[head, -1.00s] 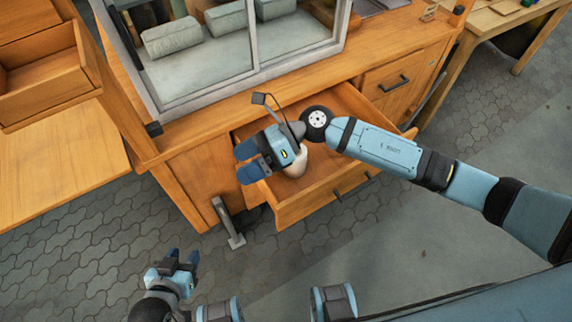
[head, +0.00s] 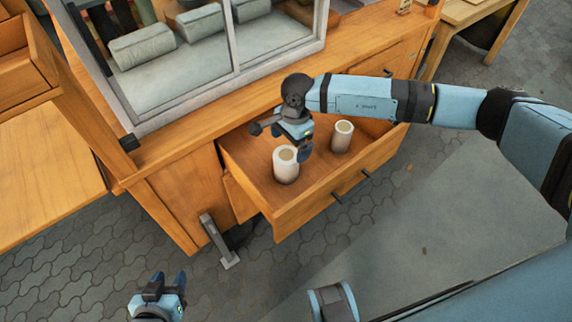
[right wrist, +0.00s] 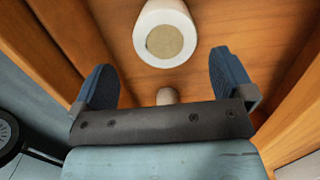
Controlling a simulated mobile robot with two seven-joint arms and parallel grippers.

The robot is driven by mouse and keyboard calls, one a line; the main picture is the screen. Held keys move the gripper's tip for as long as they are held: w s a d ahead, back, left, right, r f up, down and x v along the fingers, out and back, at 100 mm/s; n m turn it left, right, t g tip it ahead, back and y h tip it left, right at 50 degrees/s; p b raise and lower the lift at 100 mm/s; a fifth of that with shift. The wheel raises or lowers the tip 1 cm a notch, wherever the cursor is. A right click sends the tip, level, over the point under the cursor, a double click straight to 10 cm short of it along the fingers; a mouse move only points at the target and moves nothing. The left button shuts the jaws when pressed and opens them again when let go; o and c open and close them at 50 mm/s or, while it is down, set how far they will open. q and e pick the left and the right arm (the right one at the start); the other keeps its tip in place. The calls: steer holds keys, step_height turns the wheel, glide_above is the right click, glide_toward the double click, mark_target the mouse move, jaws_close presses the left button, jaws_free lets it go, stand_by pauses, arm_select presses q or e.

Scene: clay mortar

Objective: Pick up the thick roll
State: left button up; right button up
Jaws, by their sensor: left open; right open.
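Two pale upright rolls with tan tops stand in the open drawer. The thick roll (head: 286,167) is on the left in the head view; a thinner roll (head: 342,137) stands to its right. My right gripper (head: 303,152) is open and points down over the drawer, beside the thick roll's top. In the right wrist view, the open fingers (right wrist: 161,72) have nothing between them; a large pale roll (right wrist: 142,34) shows beyond them, and a smaller pale end (right wrist: 167,96) is partly hidden by the gripper. My left gripper (head: 168,282) is open and empty, low at the left.
The wooden drawer (head: 310,215) has raised walls around the rolls. A glass-fronted case (head: 235,85) with grey-green wrapped blocks stands behind it. A metal bracket (head: 220,243) is at the drawer's front left. Open paved floor lies in front.

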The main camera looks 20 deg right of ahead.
mark_target(287, 154)
steer(key=f, duration=0.4)
steer(key=a+f, duration=0.1)
steer(key=f, duration=0.1)
steer(key=shift+w+f, duration=0.15)
steer(key=shift+f, duration=0.1)
steer(key=c, duration=1)
